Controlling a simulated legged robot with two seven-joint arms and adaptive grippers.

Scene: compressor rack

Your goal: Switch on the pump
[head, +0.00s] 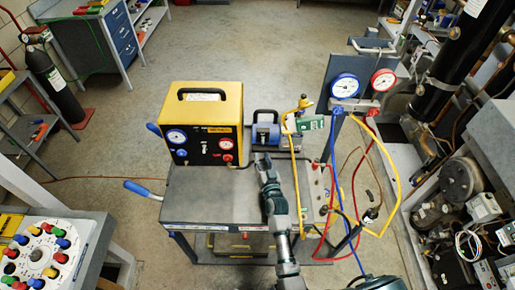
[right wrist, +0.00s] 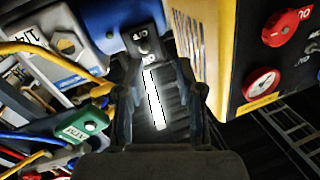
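The pump (head: 265,130) is a small blue and grey unit with a dark handle on the cart, just right of the yellow machine. In the right wrist view its blue body (right wrist: 105,20) is at the top, with a black switch plate (right wrist: 143,42) on it. My right gripper (head: 266,162) is in front of the pump and partly hides it. In the right wrist view the gripper (right wrist: 157,75) has its fingers apart, with nothing held and the switch plate just beyond the tips. Contact cannot be told. My left gripper is not in view.
The yellow machine (head: 202,112) with gauges and a red knob (right wrist: 287,26) stands close on one side. On the other side are a gauge manifold (head: 353,103) with yellow, blue and red hoses and a green tag (right wrist: 82,128). The grey cart top (head: 210,195) is mostly clear in front.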

